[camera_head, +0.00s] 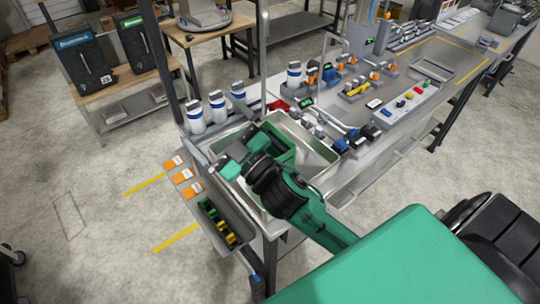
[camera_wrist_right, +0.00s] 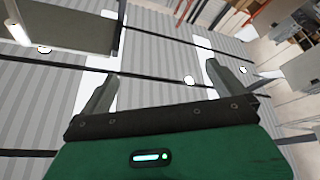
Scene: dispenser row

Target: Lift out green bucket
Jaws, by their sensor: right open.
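The green bucket (camera_head: 284,148) sits in the metal basin at the near end of the bench, and my right wrist hides part of it. My right gripper (camera_head: 220,161) is just left of the bucket in the head view, over the left part of the basin. Its fingers are apart with nothing between them. In the right wrist view the open fingers (camera_wrist_right: 160,88) point toward the ceiling and lights, and the bucket does not show. My left gripper is in neither view.
The metal basin (camera_head: 318,146) has raised walls around the bucket. White bottles (camera_head: 218,108) stand in a row behind my gripper. A bin with green and yellow items (camera_head: 218,222) hangs on the near left side. Switches and parts crowd the bench to the right.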

